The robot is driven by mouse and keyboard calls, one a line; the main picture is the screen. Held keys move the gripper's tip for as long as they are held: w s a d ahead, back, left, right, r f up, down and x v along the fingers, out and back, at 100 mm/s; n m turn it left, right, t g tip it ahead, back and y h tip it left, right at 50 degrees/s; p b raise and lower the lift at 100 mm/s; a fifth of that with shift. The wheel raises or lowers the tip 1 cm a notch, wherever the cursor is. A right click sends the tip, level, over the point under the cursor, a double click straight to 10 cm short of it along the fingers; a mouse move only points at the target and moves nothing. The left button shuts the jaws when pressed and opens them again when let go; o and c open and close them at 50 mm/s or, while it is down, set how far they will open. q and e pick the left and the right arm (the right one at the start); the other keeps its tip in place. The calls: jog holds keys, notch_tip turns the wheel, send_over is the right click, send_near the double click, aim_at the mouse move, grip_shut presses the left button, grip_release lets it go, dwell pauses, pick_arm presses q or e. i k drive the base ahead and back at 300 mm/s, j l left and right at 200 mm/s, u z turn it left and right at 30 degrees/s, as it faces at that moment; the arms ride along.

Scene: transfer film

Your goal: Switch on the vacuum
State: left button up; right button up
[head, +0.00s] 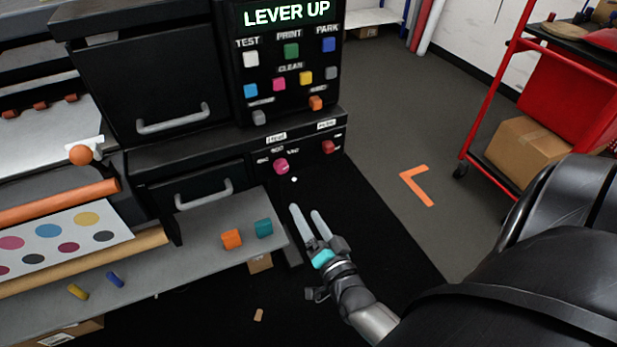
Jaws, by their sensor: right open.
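A pink knob (281,166) sits on the low front panel of the black machine, with small white lettering around it that seems to read VAC. A red knob (328,147) sits to its right on the same panel. My right gripper (305,210) is below and slightly right of the pink knob, apart from it. Its two pale fingers are spread, point up toward the panel and hold nothing. A small white dot (294,180) shows between the fingertips and the pink knob. My left gripper is not in view.
The display (287,13) reads LEVER UP above several coloured buttons. A grey shelf (205,262) left of my gripper carries an orange block (232,239) and a teal block (264,228). A red cart (478,110) stands right. Floor between is clear.

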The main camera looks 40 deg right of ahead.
aim_at(258, 117)
jog(key=k, duration=1)
